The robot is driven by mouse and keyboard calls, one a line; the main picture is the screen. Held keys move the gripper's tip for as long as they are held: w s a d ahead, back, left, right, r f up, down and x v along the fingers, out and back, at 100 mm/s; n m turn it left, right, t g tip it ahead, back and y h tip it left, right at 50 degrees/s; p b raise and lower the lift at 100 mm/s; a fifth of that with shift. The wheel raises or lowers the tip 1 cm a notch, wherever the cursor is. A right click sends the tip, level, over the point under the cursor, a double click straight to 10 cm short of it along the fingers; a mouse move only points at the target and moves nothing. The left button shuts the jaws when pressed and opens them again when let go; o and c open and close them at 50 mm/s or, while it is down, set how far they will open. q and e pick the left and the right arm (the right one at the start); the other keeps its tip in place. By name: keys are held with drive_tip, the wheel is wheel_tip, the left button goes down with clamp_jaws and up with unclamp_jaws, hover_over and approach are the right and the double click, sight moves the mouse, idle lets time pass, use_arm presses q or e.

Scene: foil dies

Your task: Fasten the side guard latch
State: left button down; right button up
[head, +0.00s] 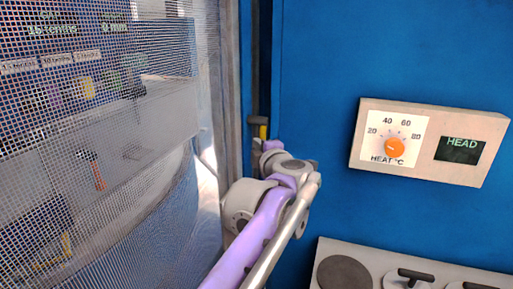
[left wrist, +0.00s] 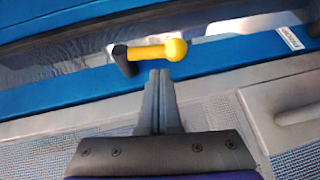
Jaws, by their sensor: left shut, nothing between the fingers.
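The side guard latch (left wrist: 150,53) shows in the left wrist view as a yellow lever with a round knob on a dark pivot. The lever lies nearly level across that picture, knob to the right. A small yellow part (head: 263,130), probably the same latch, shows in the head view beside the edge of the mesh guard (head: 110,150). My left gripper (left wrist: 160,74) is shut and empty. Its fingertips are just below the lever in the wrist view; I cannot tell whether they touch it. In the head view my arm hides the fingers. My right gripper is not in view.
A heat dial panel (head: 357,155) with a HEAD display is on the blue wall (head: 330,60) at the right. A grey panel with knobs (head: 395,255) is below it. The left wrist view shows a grey handle (left wrist: 297,113) and a white label (left wrist: 293,38) at the right.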

use_arm(q)
drive_tip(key=shift+w+d+f, duration=0.1)
drive_tip(key=shift+w+d, duration=0.2)
drive_tip(key=shift+w, duration=0.25)
drive_tip(key=shift+w+d+f, duration=0.35)
drive_tip(key=shift+w, duration=0.2)
drive_tip(key=shift+a, duration=0.1)
